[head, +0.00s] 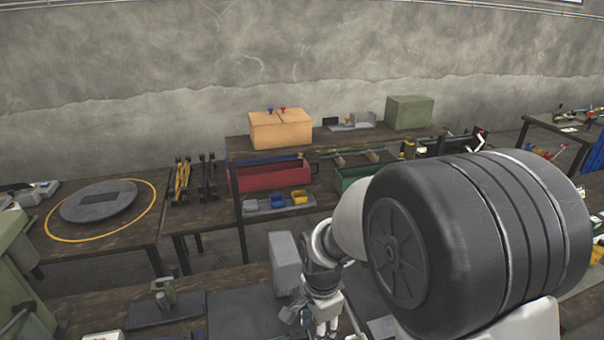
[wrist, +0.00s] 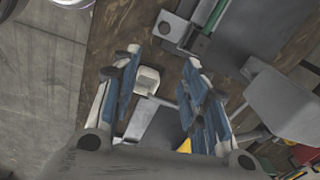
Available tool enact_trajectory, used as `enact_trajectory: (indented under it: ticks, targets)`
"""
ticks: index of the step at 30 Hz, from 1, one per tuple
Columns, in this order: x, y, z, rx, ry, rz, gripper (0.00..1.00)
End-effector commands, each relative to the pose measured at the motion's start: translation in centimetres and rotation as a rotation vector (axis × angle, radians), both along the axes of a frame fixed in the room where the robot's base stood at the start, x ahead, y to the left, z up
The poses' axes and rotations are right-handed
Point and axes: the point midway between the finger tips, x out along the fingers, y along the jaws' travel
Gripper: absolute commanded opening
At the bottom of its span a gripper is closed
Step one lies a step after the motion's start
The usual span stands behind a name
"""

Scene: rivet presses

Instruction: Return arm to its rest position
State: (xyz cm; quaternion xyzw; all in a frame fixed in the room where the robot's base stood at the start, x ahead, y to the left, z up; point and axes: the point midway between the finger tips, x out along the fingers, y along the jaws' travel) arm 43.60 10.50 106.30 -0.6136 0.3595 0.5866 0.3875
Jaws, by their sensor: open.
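My gripper (head: 322,322) hangs low at the bottom centre of the head view, above or beside the front workbench. In the wrist view my gripper (wrist: 161,62) has its two blue-padded fingers spread apart, with nothing held between them. A small pale block-like part (wrist: 147,78) shows between the fingers but lies beyond them. My arm is folded, and its large dark link covers much of the right side of the head view. The lower edge of the picture cuts off the area under the gripper.
A grey box-like housing (head: 285,263) is close beside my wrist. Behind are a shelf bench with a red bin (head: 262,178), an orange box (head: 280,131) and a green box (head: 409,112).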

Motion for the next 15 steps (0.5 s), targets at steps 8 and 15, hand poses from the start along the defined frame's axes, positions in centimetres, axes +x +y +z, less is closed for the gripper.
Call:
enact_trajectory:
  ticks: [8,15]
  targets:
    - [-5.3,-4.9,10.2,-0.033,-0.145,0.393,0.41]
    - [-12.3,-8.4,14.8,-0.125,-0.250,0.735,0.41]
